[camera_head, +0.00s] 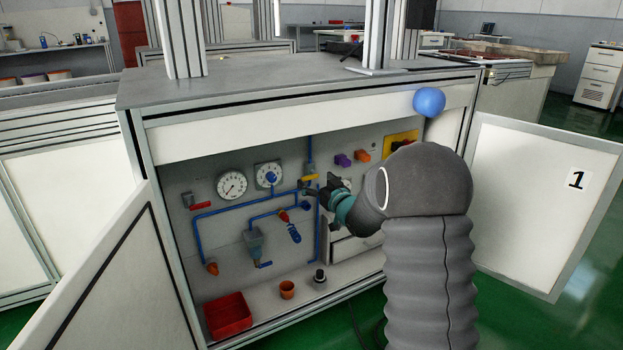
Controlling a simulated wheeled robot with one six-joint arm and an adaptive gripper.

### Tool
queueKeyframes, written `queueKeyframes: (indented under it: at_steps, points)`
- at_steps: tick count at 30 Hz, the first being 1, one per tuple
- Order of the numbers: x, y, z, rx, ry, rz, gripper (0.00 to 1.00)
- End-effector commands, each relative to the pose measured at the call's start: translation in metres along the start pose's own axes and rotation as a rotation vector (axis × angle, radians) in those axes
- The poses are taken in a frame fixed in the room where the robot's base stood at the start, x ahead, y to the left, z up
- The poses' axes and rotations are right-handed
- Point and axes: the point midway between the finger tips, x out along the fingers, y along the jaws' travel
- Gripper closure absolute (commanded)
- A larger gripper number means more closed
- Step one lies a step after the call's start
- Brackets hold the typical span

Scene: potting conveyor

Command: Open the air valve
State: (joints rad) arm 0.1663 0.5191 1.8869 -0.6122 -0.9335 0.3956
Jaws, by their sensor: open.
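The open cabinet holds a panel (215,255) with blue air pipes (235,207). A yellow valve handle (309,177) sits on the pipework right of the gauges, lying roughly level. A red valve handle (196,205) is at the left end of the pipes, and another small red one (283,215) is lower in the middle. I cannot tell which is the air valve. My gripper (305,188) is open, at or just in front of the yellow handle. Contact cannot be made out. My arm hides part of the panel's right side.
A red bin (228,315), an orange pot (287,290) and a black-topped item (320,276) stand on the cabinet floor. Open doors flank the cabinet, the right one (545,195) marked 1. A blue ball (429,102) is near the top right.

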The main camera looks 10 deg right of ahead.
Motion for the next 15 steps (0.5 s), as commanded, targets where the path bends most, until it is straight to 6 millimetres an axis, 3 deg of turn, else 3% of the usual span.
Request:
queueKeyframes:
  at_steps: [6, 15]
  points:
    - [0.023, 0.000, 0.000, 0.000, 0.000, -0.001, 0.10]
    - [0.027, 0.000, 0.000, 0.000, 0.000, 0.000, 0.10]
